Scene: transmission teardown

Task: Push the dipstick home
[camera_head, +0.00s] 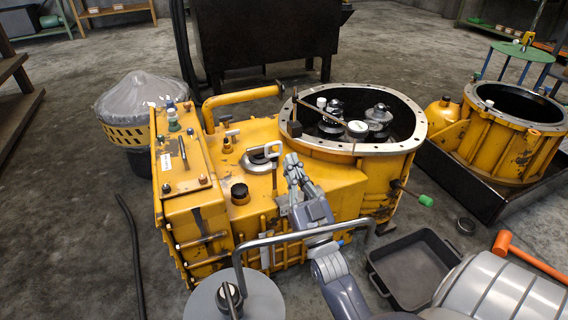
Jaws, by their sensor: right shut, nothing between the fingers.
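The yellow transmission housing (330,182) stands on the floor in the middle. I cannot tell for certain which part is the dipstick. A thin rod with a green grip (425,200) sticks out of the housing's right side, and how deep it sits is hidden. A thick metal ring (261,158) lies on the housing top. My right gripper (292,162) is shut and empty, over the housing top just right of this ring. It is apart from the green-gripped rod. My left gripper is not in view.
The round open flange (418,112) rises behind my right gripper. A bent yellow pipe (240,96) stands at the back left. A bent metal bar (300,235) crosses in front. A black tray (412,268) and an orange-headed hammer (503,243) are at the lower right.

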